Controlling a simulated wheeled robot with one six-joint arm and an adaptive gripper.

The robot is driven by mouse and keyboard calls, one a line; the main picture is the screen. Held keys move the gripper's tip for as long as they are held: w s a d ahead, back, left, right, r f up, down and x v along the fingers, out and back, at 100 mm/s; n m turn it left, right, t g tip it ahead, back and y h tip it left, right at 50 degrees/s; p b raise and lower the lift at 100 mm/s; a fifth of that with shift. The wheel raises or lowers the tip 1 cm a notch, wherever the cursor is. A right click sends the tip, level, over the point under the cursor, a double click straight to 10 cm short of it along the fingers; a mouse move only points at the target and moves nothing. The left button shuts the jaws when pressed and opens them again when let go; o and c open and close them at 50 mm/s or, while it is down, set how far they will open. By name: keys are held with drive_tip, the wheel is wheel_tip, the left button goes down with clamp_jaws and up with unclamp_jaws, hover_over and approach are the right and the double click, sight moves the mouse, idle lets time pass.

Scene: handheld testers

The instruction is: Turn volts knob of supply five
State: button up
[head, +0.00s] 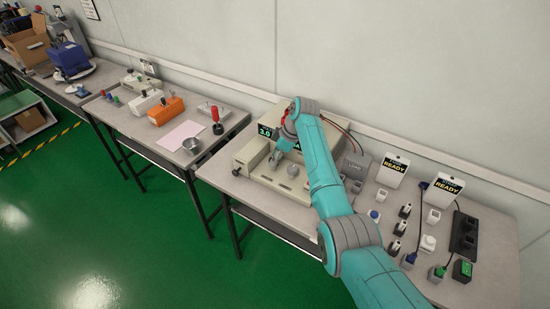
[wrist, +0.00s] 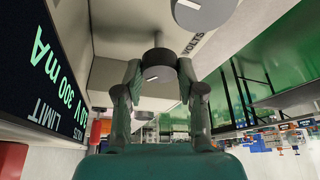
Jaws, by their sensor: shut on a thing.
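The power supply (head: 248,154) is a beige box on the right-hand table, with a dark display (head: 266,130) reading 3.0 in green. In the wrist view its display (wrist: 40,75) shows LIMIT and 300 mA. My gripper (head: 274,159) reaches down to its front panel. In the wrist view my gripper (wrist: 160,82) has a finger on each side of a dark round knob (wrist: 158,66) and is shut on it. A VOLTS label (wrist: 194,43) lies beside this knob. A larger grey knob (wrist: 203,10) shows beyond it. The supply's number is not readable.
Small testers and chargers (head: 405,212) and two READY cards (head: 393,170) stand right of the supply. A grey box (head: 356,163) is close beside it. A second table (head: 160,132) stands to the left across a gap. Green floor in front is clear.

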drive_tip(key=shift+n, duration=0.6)
drive_tip(key=o, duration=1.1)
drive_tip(key=shift+o, duration=0.2)
drive_tip(key=shift+r, duration=0.1)
drive_tip(key=w+v, duration=0.1)
drive_tip(key=v, duration=1)
drive_tip(key=shift+s+d+r, duration=0.3)
drive_tip(key=shift+s+d, duration=0.05)
